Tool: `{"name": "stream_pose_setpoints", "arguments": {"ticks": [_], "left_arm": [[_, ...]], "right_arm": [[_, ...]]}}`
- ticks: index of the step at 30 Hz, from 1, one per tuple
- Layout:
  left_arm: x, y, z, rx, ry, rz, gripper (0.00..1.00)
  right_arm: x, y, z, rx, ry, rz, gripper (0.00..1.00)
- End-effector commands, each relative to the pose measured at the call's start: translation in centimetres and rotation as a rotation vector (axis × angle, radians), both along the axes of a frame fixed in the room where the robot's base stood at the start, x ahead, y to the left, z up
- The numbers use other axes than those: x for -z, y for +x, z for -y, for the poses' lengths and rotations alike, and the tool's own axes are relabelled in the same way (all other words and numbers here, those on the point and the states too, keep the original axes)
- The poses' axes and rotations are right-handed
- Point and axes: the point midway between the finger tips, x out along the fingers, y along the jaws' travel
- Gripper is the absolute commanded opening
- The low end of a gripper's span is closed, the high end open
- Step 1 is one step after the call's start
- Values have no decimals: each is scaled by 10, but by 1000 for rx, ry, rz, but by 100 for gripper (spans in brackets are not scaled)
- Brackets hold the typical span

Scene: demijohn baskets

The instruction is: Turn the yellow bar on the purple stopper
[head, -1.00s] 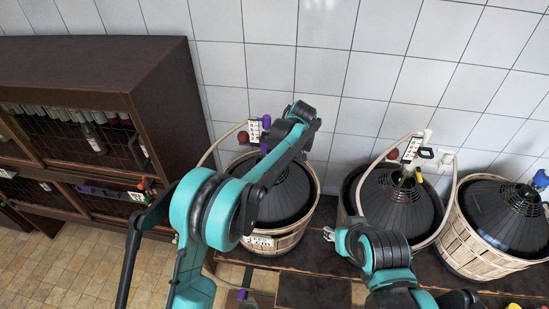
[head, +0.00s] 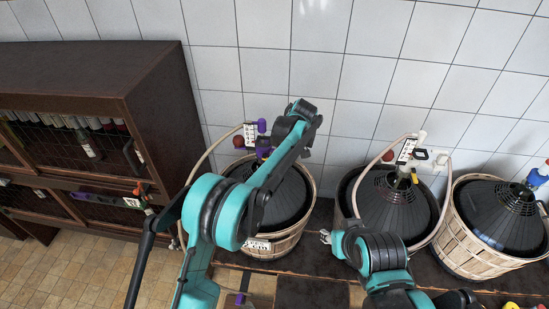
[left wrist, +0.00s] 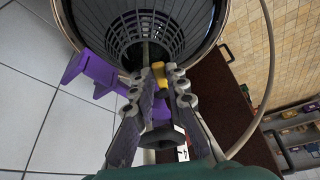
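In the left wrist view, the purple stopper (left wrist: 103,75) lies partly behind my left gripper (left wrist: 159,75). A small yellow bar (left wrist: 158,76) shows between the fingertips and fills the gap between them, so the fingers look shut on it. In the head view, purple parts (head: 262,141) show at the back of the left basket (head: 297,234); my left arm hides the left gripper and the yellow bar there. My right gripper (head: 326,237) is near the middle basket's front left, mostly behind its arm; its opening is unclear.
The middle basket (head: 343,206) and right basket (head: 470,245) hold dark demijohns. A pale hose curves beside the left basket. A dark wooden cabinet (head: 150,85) stands at left. A tiled wall (head: 330,60) is close behind.

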Motion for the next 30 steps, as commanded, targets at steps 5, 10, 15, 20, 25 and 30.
{"name": "stream_pose_setpoints", "arguments": {"ticks": [5, 10, 15, 20, 25, 30], "left_arm": [[0, 0, 0, 1, 1, 1, 34], [0, 0, 0, 1, 0, 0, 34], [-9, -2, 3, 2, 0, 0, 34], [-37, -9, 13, 3, 1, -1, 34], [-72, -17, 25, 2, 0, 0, 34], [-98, -23, 34, 2, 0, 0, 34]], "right_arm": [[0, 0, 0, 0, 0, 0, 40], [0, 0, 0, 0, 0, 0, 40], [0, 0, 0, 0, 0, 0, 40], [0, 0, 0, 0, 0, 0, 40], [0, 0, 0, 0, 0, 0, 40], [0, 0, 0, 0, 0, 0, 40]]}}
